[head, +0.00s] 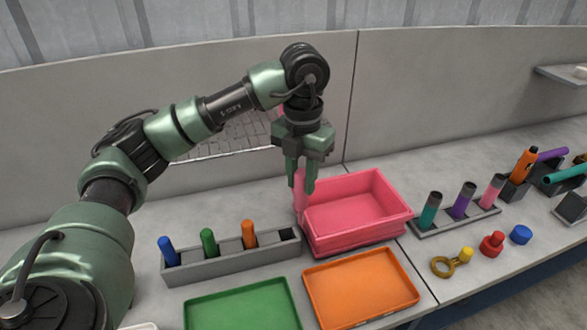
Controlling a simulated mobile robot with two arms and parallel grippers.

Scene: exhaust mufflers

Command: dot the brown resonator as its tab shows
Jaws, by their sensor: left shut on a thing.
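My left gripper (301,185) points down and is shut on a pink pen (300,203). The pen hangs upright beside the left wall of the pink bin. A grey pen rack (220,266) below holds a blue pen (168,251), a green pen (208,243) and an orange pen (249,234). Its right-hand slot (288,235) is empty. No clearly brown resonator shows; a small olive-brown end (581,158) is cut off at the right edge, and I cannot tell what it is. My right gripper is not in view.
A pink bin (360,230) stands behind a green tray (243,305) and an orange tray (362,287). A grey holder (455,219) bears teal, purple and pink cylinders. Cylinders in dark cradles (513,190), a brass ring (443,267), red knob (492,244) and blue cap (521,234) are right.

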